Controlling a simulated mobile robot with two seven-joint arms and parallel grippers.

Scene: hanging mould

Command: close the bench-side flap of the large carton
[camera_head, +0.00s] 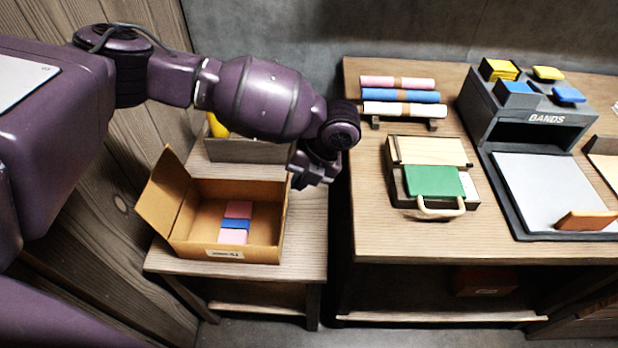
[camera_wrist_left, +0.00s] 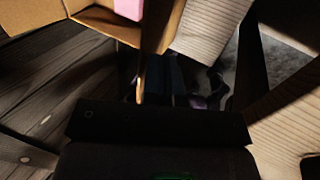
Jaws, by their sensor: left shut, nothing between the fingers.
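The large carton (camera_head: 195,249) stands open on a low side table, with pink and blue blocks (camera_head: 236,224) inside. Its left flap (camera_head: 163,194) stands up and leans outward. Its right side, towards the bench, ends in a thin edge (camera_head: 285,212); how a flap lies there is hard to tell. My left gripper (camera_head: 298,181) is shut and empty, just beyond the carton's back right corner, above the gap towards the bench. In the left wrist view, a tan carton panel (camera_wrist_left: 162,24) shows close ahead of the dark gripper. My right gripper is not in view.
The bench (camera_head: 400,237) on the right holds rolls (camera_head: 400,96), a case with a green panel (camera_head: 434,181) and a grey bands unit (camera_head: 530,133). The table's front right is bare.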

